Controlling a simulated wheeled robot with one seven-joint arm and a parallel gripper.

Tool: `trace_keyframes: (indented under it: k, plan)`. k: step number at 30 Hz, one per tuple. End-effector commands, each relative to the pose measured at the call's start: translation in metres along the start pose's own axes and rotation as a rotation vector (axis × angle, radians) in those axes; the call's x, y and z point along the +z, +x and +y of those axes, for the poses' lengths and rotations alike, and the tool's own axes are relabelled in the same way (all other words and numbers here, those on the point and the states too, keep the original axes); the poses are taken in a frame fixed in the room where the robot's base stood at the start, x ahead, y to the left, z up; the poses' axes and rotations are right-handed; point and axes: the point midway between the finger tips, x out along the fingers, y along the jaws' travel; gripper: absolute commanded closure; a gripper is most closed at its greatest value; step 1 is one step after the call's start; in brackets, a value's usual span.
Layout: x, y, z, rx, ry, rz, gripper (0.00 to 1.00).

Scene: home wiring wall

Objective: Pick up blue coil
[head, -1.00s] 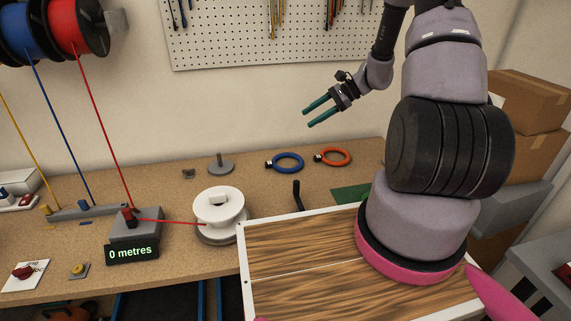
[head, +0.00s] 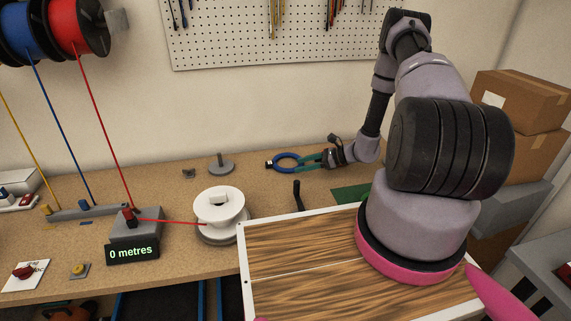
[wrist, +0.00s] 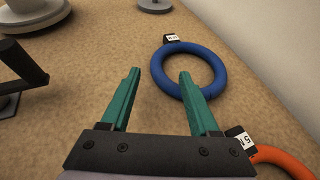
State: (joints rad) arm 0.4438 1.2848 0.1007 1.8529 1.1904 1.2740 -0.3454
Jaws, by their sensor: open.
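The blue coil (head: 287,168) lies flat on the workbench near the wall, with a small black-and-white tag on its left side. It also shows in the wrist view (wrist: 157,68), ahead of my fingers and a little right of centre. My gripper (head: 303,162) is low over the bench at the coil's right side. In the wrist view my gripper (wrist: 158,78) has its two green fingers apart with nothing between them but bench top. The right fingertip overlaps the near edge of the coil in that view; I cannot tell whether it touches.
An orange coil (wrist: 285,158) lies close to the right of my gripper. A white spool (head: 219,207) with red wire, a grey post on a round base (head: 221,166) and a black crank handle (head: 297,196) stand nearby. The pegboard wall (head: 250,40) is behind.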

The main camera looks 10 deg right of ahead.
Motion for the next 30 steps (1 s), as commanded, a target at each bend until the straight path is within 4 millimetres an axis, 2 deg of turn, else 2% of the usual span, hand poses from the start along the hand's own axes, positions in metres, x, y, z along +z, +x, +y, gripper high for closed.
trace_keyframes:
  k: [5,13,20,21,23,24,26,30]
  plan:
    - [0.0,0.011,0.0,0.001,0.0,0.0,0.38]
    - [-0.001,0.05,-0.001,0.002,-0.001,0.0,0.38]
    - [-0.001,0.054,-0.001,0.0,-0.001,0.0,0.38]
    - [-0.001,0.054,-0.001,0.0,-0.001,0.0,0.42]
    - [-0.001,0.054,-0.001,0.0,-0.001,0.0,0.65]
    - [-0.001,0.054,-0.001,0.0,-0.001,0.0,0.8]
    - [-0.001,0.054,-0.001,0.0,-0.001,0.001,1.0]
    - [-0.001,0.054,-0.002,0.0,-0.001,0.001,1.0]
